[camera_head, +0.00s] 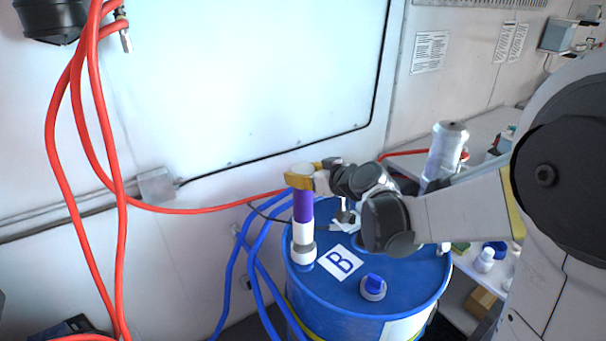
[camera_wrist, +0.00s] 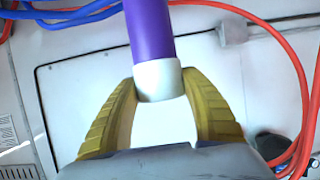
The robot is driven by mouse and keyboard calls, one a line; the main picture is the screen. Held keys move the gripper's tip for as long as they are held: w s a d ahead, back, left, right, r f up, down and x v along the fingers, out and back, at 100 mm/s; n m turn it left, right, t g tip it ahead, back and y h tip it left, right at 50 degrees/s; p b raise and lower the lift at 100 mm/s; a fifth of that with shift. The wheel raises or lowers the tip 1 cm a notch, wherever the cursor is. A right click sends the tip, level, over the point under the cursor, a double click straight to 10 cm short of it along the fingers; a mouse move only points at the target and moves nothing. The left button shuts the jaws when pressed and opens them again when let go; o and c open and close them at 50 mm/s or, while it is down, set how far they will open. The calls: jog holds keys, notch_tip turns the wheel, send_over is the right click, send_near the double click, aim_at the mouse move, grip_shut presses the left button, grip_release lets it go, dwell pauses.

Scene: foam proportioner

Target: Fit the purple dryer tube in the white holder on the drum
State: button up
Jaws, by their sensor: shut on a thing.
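The purple dryer tube (camera_head: 303,206) stands upright above the left part of the blue drum (camera_head: 345,300), with white ends. My gripper (camera_head: 302,178) has its yellow fingers closed on the tube's white top end. In the wrist view, the fingers (camera_wrist: 160,82) sit either side of this white cap, and the purple tube (camera_wrist: 151,30) runs away toward the top edge. The white holder (camera_head: 302,254) is on the drum lid directly below the tube. The tube's lower white end meets or overlaps the holder in the picture; I cannot tell whether it is seated inside.
Blue hoses (camera_head: 257,262) run down left of the drum, and red hoses (camera_head: 66,130) hang farther left. A bench with a silver cylinder (camera_head: 446,150) stands behind right.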

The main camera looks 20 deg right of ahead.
aim_at(309, 196)
jog(key=shift+w, duration=0.1)
jog(key=shift+s+f+b, duration=0.25)
jog(key=shift+f+b, duration=0.05)
jog(key=shift+b, duration=0.1)
jog(key=shift+f, duration=0.4)
jog(key=shift+f+b, duration=1.8)
jog(key=shift+f, duration=0.25)
jog(key=shift+f+b, duration=0.6)
jog(key=shift+b, duration=0.05)
jog(key=o, duration=1.1)
jog(key=shift+s, duration=0.1)
